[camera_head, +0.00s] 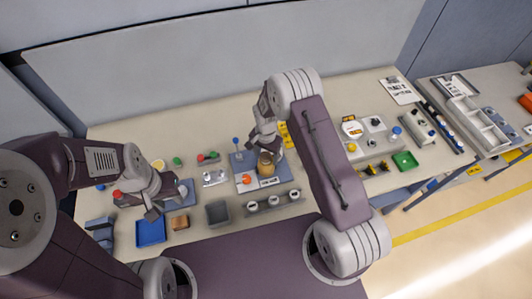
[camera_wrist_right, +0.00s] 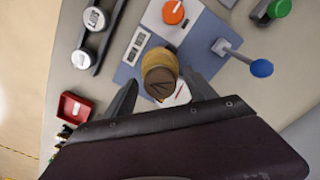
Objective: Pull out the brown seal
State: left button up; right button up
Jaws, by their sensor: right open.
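The brown seal (camera_wrist_right: 160,82) sits on top of a tan, round cylinder (camera_wrist_right: 168,58) on a blue-grey mat. In the head view the brown cap (camera_head: 266,158) shows just below my right gripper (camera_head: 266,145). In the right wrist view my right gripper (camera_wrist_right: 162,96) is open, with one dark finger to each side of the seal and space between. I cannot tell whether either finger touches it. My left gripper (camera_head: 168,203) is over the left part of the bench, by a blue tray, empty, its fingers apart.
An orange knob (camera_wrist_right: 173,12), a white display panel (camera_wrist_right: 137,46) and a blue-topped lever (camera_wrist_right: 261,68) stand close around the cylinder.

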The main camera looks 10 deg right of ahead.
aim_at(266, 156)
jog(key=shift+a, duration=0.1)
grip_shut()
jog(key=c, duration=1)
grip_release()
jog(key=shift+c, duration=0.8)
jog(key=shift+r+p, duration=0.3)
jog(key=shift+r, duration=0.1)
jog(key=shift+r+p, duration=1.5)
jog(key=shift+r, duration=0.65)
